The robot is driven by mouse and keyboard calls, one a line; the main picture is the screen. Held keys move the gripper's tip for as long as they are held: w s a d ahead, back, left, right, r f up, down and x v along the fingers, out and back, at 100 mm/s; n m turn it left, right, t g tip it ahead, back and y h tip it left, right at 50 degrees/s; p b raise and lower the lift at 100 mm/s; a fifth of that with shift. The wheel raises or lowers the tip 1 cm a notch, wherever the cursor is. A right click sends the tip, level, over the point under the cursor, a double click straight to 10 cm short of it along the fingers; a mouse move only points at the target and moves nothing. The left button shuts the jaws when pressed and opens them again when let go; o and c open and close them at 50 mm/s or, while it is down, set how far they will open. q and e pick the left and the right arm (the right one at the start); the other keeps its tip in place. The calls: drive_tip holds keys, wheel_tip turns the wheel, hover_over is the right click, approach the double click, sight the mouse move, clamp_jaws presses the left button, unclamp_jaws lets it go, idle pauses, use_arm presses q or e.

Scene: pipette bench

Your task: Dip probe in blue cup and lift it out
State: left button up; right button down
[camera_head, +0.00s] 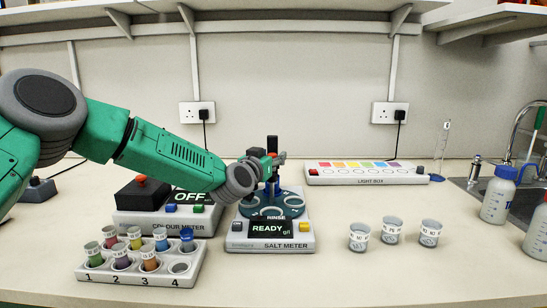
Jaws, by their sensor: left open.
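My left gripper (277,158) is over the salt meter (272,244), whose display reads READY. Its jaws are open around or beside a dark upright probe (272,143); I cannot tell whether they touch it. The probe's lower end is hidden behind the gripper and the meter's blue round dish (276,206), marked RINSE. A blue-topped cup (160,239) stands in the white numbered rack (135,278) at the front left, and a darker blue one (187,241) stands beside it. My right gripper is not in view.
The colour meter (185,223), reading OFF, stands left of the salt meter. Three clear labelled cups (391,230) stand to the right. The light box (366,179) lies at the back, and wash bottles (497,195) stand by the sink. The front middle bench is clear.

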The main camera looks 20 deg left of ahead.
use_arm(q)
drive_tip(key=shift+w+a, duration=0.2)
drive_tip(key=shift+w, duration=0.35)
drive_tip(key=shift+d, duration=0.1)
clamp_jaws()
wheel_tip(320, 180, up, 6)
drive_tip(key=p, duration=0.4)
drive_tip(key=shift+w, duration=0.1)
unclamp_jaws()
drive_tip(key=shift+f, duration=0.15)
